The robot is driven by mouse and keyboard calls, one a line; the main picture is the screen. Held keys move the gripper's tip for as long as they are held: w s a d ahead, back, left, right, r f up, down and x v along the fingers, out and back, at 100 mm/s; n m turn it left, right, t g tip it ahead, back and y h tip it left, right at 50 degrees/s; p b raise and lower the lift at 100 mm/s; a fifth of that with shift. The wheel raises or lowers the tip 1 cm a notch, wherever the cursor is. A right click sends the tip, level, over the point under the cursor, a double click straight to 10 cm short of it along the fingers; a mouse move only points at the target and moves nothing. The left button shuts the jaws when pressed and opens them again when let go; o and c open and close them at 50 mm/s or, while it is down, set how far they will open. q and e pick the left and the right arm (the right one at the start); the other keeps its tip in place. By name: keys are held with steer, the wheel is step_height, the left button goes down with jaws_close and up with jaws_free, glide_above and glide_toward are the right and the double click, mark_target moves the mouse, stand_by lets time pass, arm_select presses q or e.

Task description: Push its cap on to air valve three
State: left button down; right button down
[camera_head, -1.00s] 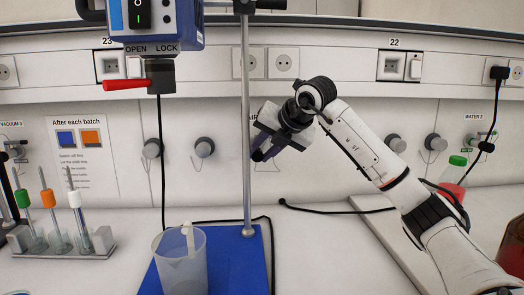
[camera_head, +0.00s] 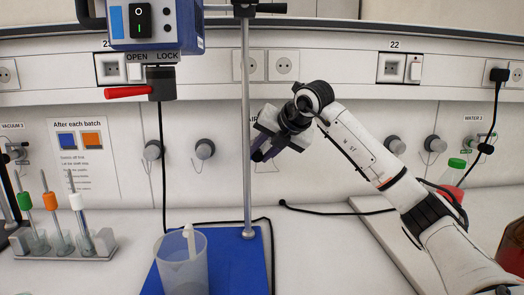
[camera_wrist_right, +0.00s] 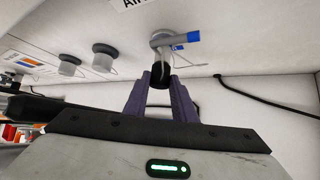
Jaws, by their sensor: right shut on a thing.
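My right gripper (camera_head: 260,155) is at the back wall, in front of a partly hidden label that begins with "AI". The right wrist view shows its purple fingers (camera_wrist_right: 160,92) shut on a small black cap (camera_wrist_right: 160,76). The air valve (camera_wrist_right: 165,42), grey with a blue-tipped handle (camera_wrist_right: 193,38), is right ahead of the cap. The cap overlaps the valve's lower end in this view; I cannot tell whether it touches or is seated. In the head view the valve is hidden behind my gripper. My left gripper is not in view.
A metal stand rod (camera_head: 247,190) rises from a blue base (camera_head: 232,262) just left of my right gripper. Grey capped wall fittings (camera_head: 205,149) are on either side. A plastic beaker (camera_head: 181,265) stands on the base. A black cable (camera_head: 330,210) lies on the bench.

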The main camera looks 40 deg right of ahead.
steer(key=c, duration=1.4)
jaws_free()
steer(key=shift+s+r, duration=0.45)
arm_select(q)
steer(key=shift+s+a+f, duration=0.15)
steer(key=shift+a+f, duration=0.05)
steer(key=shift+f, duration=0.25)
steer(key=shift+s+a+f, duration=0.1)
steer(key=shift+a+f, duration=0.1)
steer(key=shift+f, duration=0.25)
arm_select(e)
steer(key=v, duration=0.9)
steer(key=shift+a, duration=0.1)
